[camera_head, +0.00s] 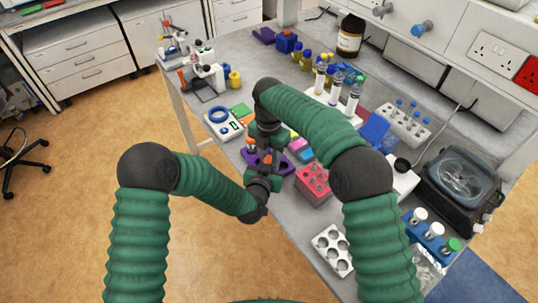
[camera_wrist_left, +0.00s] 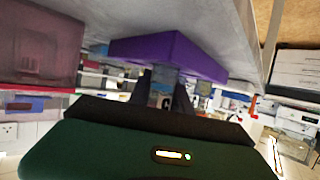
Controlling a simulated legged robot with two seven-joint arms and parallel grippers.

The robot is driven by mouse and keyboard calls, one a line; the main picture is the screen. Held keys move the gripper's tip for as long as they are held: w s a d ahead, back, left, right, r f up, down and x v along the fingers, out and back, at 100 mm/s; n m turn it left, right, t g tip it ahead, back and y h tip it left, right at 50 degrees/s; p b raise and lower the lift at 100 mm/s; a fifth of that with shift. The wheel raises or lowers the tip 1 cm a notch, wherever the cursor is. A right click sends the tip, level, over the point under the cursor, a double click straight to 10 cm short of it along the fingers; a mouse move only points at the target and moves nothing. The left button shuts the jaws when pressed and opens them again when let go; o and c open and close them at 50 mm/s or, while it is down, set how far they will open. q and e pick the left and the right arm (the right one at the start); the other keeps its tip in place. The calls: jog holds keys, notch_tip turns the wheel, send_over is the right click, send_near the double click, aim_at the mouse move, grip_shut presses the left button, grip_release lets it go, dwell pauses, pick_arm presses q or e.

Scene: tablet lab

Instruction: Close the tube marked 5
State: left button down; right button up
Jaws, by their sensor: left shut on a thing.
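A purple rack (camera_head: 284,168) lies on the bench under my two hands in the head view. It also shows large in the left wrist view (camera_wrist_left: 172,50). My left gripper (camera_head: 265,172) is at the rack, shut on a tube (camera_wrist_left: 160,96) that shows between the dark fingers in the left wrist view. The tube's mark is too blurred to read surely. My right gripper (camera_head: 267,150) is just above, pointing down close to the left one. My arms hide most of the tube and the right fingertips.
A pink rack (camera_head: 314,180) stands right of the hands, with a white holder (camera_head: 332,246) nearer me. A white device with a blue ring (camera_head: 222,120) is at the left edge. Bottles, a tube rack (camera_head: 404,124) and a dark centrifuge (camera_head: 462,180) crowd the back and right.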

pick_arm(q)
jog(key=shift+d, duration=0.1)
pick_arm(e)
grip_shut()
jog(key=m, duration=0.3)
jog(key=o, duration=0.9)
grip_release()
jog(key=shift+c, duration=0.2)
jog(key=shift+s+r, duration=0.1)
jog(key=shift+r, duration=2.2)
jog(key=shift+c, duration=0.3)
